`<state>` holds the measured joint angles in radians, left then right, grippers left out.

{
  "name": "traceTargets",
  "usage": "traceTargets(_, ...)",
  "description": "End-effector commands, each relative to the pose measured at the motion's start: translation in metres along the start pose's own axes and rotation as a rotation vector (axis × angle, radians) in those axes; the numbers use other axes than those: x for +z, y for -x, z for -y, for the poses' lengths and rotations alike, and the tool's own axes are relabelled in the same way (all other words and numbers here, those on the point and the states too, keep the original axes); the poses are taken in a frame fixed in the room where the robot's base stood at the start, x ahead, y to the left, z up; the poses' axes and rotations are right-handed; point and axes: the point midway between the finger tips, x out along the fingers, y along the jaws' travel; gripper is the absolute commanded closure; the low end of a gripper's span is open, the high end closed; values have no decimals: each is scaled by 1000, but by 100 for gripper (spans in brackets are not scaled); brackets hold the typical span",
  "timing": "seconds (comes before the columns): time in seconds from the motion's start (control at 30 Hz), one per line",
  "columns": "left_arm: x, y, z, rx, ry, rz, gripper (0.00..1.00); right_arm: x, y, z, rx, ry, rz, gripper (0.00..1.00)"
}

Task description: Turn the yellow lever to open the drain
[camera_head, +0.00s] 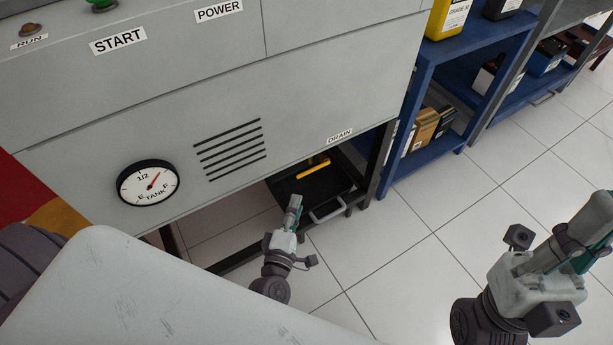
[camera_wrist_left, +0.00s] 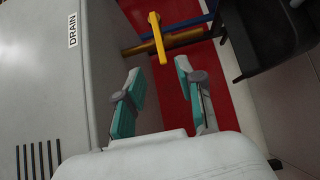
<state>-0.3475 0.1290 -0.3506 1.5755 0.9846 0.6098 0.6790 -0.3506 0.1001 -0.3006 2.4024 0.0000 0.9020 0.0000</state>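The yellow lever (camera_head: 313,170) shows under the grey engine panel, below the DRAIN label (camera_head: 340,135). In the left wrist view the lever (camera_wrist_left: 158,38) is a narrow bar across a brass-coloured pipe (camera_wrist_left: 182,38). My left gripper (camera_head: 294,208) is below and a little left of the lever in the head view. In the left wrist view its teal-padded fingers (camera_wrist_left: 160,85) are apart with nothing between them, and the lever lies beyond the fingertips, not touching. My right gripper (camera_head: 592,220) is at the right, away from the panel, partly cut off by the picture edge; its finger gap is unclear.
A black tray (camera_head: 326,212) with a handle stands under the panel by the lever. The tank gauge (camera_head: 148,184) and vent slots are on the panel face. A blue shelf (camera_head: 417,162) with boxes is to the right. Tiled floor (camera_head: 400,240) is clear between the arms.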

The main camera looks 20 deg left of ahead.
Motion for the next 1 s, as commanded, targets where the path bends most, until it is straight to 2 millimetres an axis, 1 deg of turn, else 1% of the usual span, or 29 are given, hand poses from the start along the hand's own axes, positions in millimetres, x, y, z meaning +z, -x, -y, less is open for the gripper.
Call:
traceTargets(0.03,0,-12,1,4,2,-1,62,1,4,0,-1,0,-1,100)
traceTargets(0.13,1,-34,2,3,2,0,62,3,7,0,-4,1,-7,100)
traceTargets(0.3,1,-70,2,2,-1,1,62,6,2,0,-15,5,-35,100)
traceTargets(0.4,0,-87,2,1,0,0,62,7,0,0,-21,7,-47,100)
traceTargets(0.5,1,-100,2,1,-2,1,62,8,-2,0,-25,8,-57,100)
traceTargets(0.7,1,-112,1,-2,-2,2,62,8,-6,0,-30,10,-67,100)
traceTargets(0.97,1,-113,1,-2,-3,2,62,8,-6,0,-31,9,-67,100)
traceTargets(1.0,1,-113,1,-2,-3,2,68,8,-6,0,-31,9,-67,100)
